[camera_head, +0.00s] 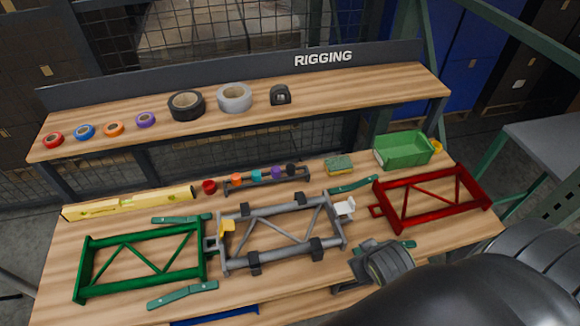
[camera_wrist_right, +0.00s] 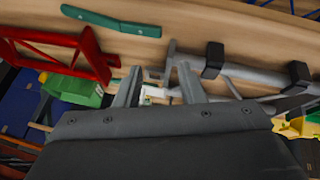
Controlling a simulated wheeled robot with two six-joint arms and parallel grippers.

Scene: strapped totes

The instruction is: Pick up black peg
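The black peg (camera_head: 291,169) stands at the right end of a small dark rack (camera_head: 268,185) in the head view. It is beside a purple peg (camera_head: 276,172), with teal and orange pegs further left. The peg cannot be made out in the right wrist view. My right gripper (camera_wrist_right: 160,68) is open, with its two fingers apart and nothing held between them. Behind the fingers are the table, the grey frame and a small white piece. My right arm fills the lower right of the head view, well right of and nearer than the rack. My left gripper is not in view.
A grey frame (camera_head: 284,211) with black straps lies in front of the rack. A green frame (camera_head: 88,268) is at left, a red frame (camera_head: 379,191) at right. A yellow level (camera_head: 150,202), red cup (camera_head: 209,187), sponge (camera_head: 339,166) and green bin (camera_head: 404,152) stand nearby. A shelf (camera_head: 330,90) overhangs behind.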

